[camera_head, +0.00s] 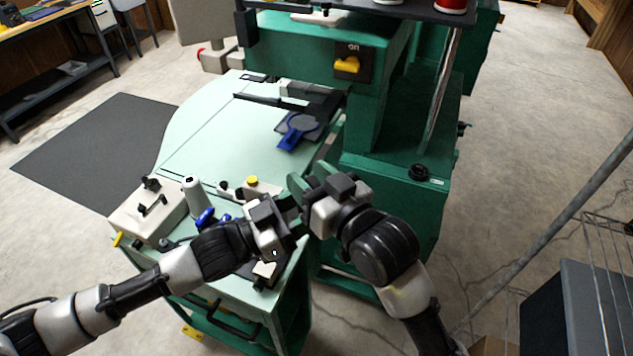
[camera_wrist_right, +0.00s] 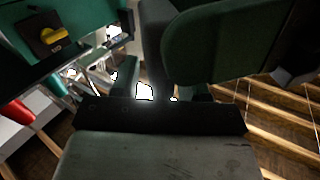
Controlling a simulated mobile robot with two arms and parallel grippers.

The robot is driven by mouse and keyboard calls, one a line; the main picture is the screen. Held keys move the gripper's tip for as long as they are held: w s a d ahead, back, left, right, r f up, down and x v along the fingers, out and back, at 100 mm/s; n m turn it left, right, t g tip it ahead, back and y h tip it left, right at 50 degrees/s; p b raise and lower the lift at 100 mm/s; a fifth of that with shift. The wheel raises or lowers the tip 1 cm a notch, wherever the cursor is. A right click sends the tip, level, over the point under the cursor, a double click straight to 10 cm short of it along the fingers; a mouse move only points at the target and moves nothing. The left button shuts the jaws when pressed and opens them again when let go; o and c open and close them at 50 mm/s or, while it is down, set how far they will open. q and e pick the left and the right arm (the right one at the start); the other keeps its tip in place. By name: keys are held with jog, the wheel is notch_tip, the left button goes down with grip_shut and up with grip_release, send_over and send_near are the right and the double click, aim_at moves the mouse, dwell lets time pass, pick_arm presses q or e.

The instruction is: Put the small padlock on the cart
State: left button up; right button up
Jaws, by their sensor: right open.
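I cannot make out the small padlock for certain in either view. A pale-green-topped unit (camera_head: 205,150) with a dark handle at its front stands before me; I cannot tell if it is the cart. My right gripper (camera_head: 300,187) is open above its right edge, beside the green machine, and I see nothing held in it. My left gripper (camera_head: 285,208) is just left of it, over the front part of the top. Its jaws are too unclear to read, and the two grippers overlap closely in the head view. Dark green shapes fill the upper wrist view.
The green machine (camera_head: 395,190) with a yellow switch (camera_head: 346,65) rises at the right. A white cone (camera_head: 193,196) and small blue parts stand on the front left of the top. A blue-handled tool (camera_head: 291,139) lies farther back. A wire rack (camera_head: 606,260) stands right.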

grip_shut()
pick_arm(q)
jog(key=o, duration=1.1)
